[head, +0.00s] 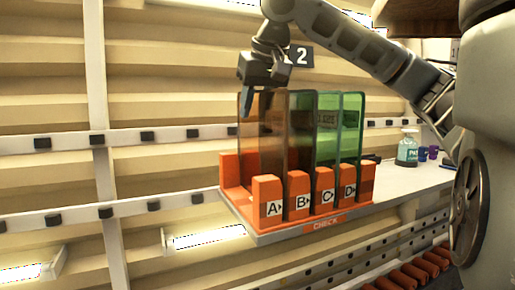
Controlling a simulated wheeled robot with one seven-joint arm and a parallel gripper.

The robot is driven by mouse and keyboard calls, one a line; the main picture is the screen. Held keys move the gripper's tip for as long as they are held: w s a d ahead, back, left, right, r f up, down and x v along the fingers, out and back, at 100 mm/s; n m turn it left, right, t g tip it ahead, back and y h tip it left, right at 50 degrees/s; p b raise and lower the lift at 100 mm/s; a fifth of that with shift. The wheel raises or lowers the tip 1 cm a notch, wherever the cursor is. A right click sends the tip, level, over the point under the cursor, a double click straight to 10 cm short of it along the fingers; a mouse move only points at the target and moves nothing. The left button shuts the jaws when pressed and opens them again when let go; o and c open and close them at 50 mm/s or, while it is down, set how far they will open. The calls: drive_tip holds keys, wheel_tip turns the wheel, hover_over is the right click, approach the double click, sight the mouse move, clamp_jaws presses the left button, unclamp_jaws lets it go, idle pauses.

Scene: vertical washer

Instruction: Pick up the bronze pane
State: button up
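The bronze pane (266,143) stands upright in slot A, the leftmost slot of an orange rack (233,183). Its brown tinted face looks clear of any tilt. My gripper (257,98) hangs at the upper left part of this pane, with its fingers pointing down. One fingertip shows at the pane's left top corner. I cannot tell whether the fingers touch the pane, or how far apart they are.
A dark grey pane (300,145) stands in slot B, and green panes (327,135) stand in slots C and D, close together. The space left of the rack is clear.

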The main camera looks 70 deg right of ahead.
clamp_jaws()
drive_tip(key=shift+r, duration=0.1)
idle(1.2)
